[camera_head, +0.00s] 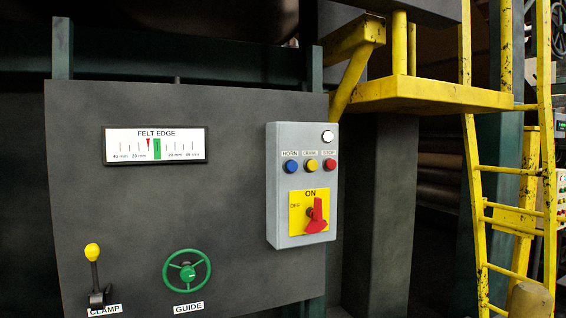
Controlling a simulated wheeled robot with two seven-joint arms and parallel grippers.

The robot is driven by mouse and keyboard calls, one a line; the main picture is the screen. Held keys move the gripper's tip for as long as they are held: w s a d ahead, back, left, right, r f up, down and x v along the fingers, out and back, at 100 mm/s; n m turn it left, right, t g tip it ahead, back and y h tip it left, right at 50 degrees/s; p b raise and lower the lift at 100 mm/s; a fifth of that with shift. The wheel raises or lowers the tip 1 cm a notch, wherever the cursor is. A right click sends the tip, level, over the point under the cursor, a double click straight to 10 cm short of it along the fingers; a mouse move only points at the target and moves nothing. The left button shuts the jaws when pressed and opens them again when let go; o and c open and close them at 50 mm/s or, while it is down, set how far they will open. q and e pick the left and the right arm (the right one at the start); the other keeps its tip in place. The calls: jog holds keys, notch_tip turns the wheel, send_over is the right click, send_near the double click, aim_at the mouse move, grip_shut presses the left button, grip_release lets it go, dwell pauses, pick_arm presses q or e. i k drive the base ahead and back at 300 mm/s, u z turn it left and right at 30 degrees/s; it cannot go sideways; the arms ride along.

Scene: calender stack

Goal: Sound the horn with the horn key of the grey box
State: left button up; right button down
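The grey box (302,185) is mounted at the right edge of a dark panel. Its horn key is a blue round button (291,167) under the label HORN, leftmost in a row of three. A yellow button (312,165) is in the middle and a red button (330,165), labelled STOP, is at the right. A white round lamp or button (327,136) sits above them. A red rotary switch (316,216) on a yellow plate is below, marked ON and OFF. Neither of my grippers is in view.
The dark panel (230,225) also carries a FELT EDGE gauge (155,145), a yellow-knobbed CLAMP lever (94,275) and a green GUIDE handwheel (187,271). A yellow ladder (545,150) and platform (425,95) stand at the right. Nothing blocks the front of the box.

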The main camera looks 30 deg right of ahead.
aim_at(292, 166)
jog(key=z, duration=0.4)
jog(key=i, duration=1.15)
jog(key=z, duration=0.4)
